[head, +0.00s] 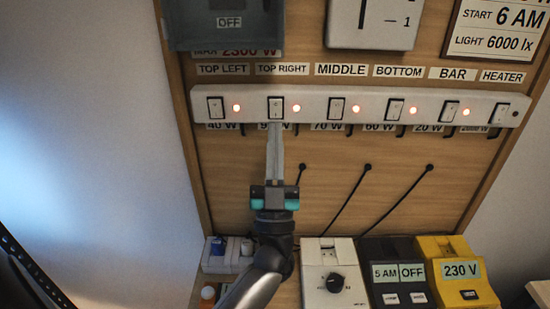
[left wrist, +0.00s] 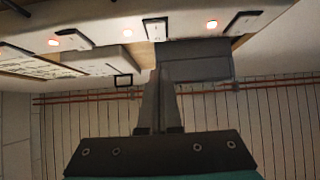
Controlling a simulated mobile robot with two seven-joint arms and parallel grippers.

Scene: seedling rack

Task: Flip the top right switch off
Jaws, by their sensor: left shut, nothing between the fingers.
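The top right switch (head: 276,107) is a white rocker in a black frame, second from the left on the white switch strip (head: 312,104), under the label TOP RIGHT. The red light beside it is lit. My left gripper (head: 275,128) is shut and empty, reaching up from below with its fingertips just under or at this switch's lower edge. I cannot tell whether they touch. In the left wrist view, the switch (left wrist: 155,30) is above the fingers (left wrist: 157,78). My right gripper is in neither view.
The top left switch (head: 215,107) and middle switch (head: 336,108) flank it, both with lit lights. A grey box marked OFF (head: 229,22) overhangs the strip at upper left. Below stand a white box with a black knob (head: 335,284) and a yellow 230 V box (head: 460,270).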

